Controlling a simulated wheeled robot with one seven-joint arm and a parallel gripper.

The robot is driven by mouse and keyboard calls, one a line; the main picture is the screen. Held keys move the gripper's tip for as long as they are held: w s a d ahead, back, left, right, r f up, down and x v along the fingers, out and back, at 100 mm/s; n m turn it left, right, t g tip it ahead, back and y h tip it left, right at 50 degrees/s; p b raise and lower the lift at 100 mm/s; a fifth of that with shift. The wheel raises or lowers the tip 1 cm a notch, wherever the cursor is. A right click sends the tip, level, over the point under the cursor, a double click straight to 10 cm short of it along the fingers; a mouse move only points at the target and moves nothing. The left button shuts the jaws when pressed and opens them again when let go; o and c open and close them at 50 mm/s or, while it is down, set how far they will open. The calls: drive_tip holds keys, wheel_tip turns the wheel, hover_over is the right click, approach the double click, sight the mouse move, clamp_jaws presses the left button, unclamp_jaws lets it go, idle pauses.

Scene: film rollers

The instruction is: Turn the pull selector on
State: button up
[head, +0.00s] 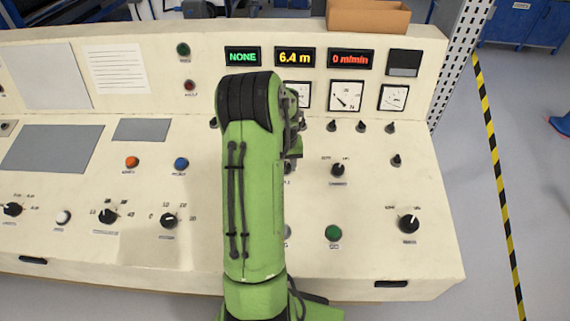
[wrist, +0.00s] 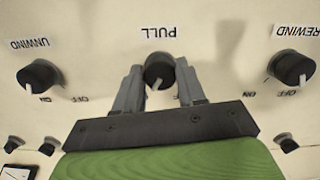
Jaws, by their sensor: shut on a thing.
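The pull selector (wrist: 160,68) is a round black knob with a pale pointer mark. It sits below the upside-down PULL label in the wrist view. Its pointer points down and slightly left there. My gripper (wrist: 159,76) is shut on the knob, with one grey finger on each side. Any ON and OFF marks of this knob are hidden behind the gripper. In the head view my green arm covers the pull selector.
In the wrist view the UNWIND knob (wrist: 40,75) is on the left and the REWIND knob (wrist: 293,66) on the right, with room between them and my fingers. Smaller black knobs sit nearby. The displays (head: 295,57) read NONE, 6.4 m and 0 m/min.

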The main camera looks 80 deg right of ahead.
idle(0.3)
drive_tip(key=o, duration=1.1)
drive_tip(key=shift+c, duration=0.2)
wheel_tip(320, 180, up, 16)
drive_tip(key=a+p, duration=0.2)
drive_tip(key=shift+s+a+f, duration=0.15)
drive_tip(key=shift+s, duration=0.05)
